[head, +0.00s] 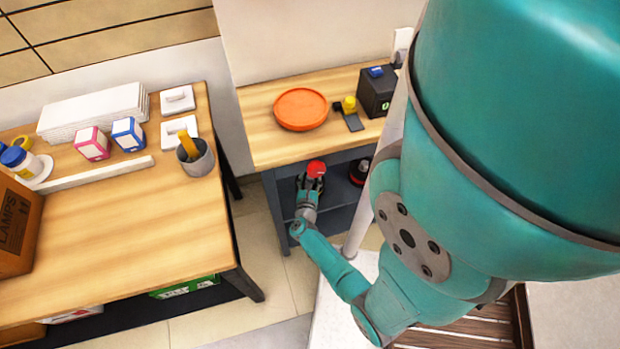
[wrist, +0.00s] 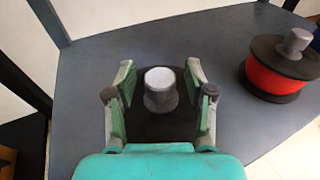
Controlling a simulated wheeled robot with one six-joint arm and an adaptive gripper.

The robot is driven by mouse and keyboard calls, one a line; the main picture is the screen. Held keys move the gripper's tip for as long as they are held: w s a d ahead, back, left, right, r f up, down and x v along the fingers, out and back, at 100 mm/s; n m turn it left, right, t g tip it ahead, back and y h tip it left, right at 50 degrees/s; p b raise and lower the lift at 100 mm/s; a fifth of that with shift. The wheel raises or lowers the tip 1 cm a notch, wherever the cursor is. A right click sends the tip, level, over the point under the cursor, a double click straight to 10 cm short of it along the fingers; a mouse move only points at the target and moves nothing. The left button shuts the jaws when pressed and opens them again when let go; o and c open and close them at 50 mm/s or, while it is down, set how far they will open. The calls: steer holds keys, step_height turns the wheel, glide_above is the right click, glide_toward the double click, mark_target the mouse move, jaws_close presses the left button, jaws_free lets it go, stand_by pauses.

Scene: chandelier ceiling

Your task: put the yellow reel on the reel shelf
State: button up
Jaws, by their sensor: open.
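My gripper (wrist: 160,80) is open over a grey shelf board. Its fingers stand apart on either side of a reel (wrist: 152,129) with a dark round flange and a pale grey knob. Small gaps show between the knob and the fingers. My wrist hides the reel's near part, and its drum colour does not show, so I cannot tell whether it is the yellow reel. In the head view my gripper (head: 313,186) reaches into the grey shelf unit (head: 277,212) under the small table; a red rounded thing shows at its far end.
A red reel (wrist: 277,72) stands to the right on the same board. Dark shelf posts (wrist: 47,22) rise at the left. Above are an orange dish (head: 301,109), a small yellow item (head: 349,104) and a black box (head: 377,92). A cluttered workbench (head: 150,235) stands left.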

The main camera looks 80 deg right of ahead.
steer(key=a+r, duration=0.2)
steer(key=a, duration=0.9)
steer(key=s+a+r+m+t+y, duration=0.3)
steer(key=a+r+m+t+y, duration=0.3)
steer(key=a+r, duration=0.9)
steer(key=s+a+r+m+t+y, duration=0.4)
steer(key=a+r+m+t+y, duration=0.3)
steer(key=a+r+m+y, duration=0.3)
steer(key=a+r+m, duration=0.3)
steer(key=a+r, duration=0.2)
steer(key=r, duration=0.2)
steer(key=shift+s+a+r, duration=0.15)
steer(key=shift+a, duration=0.25)
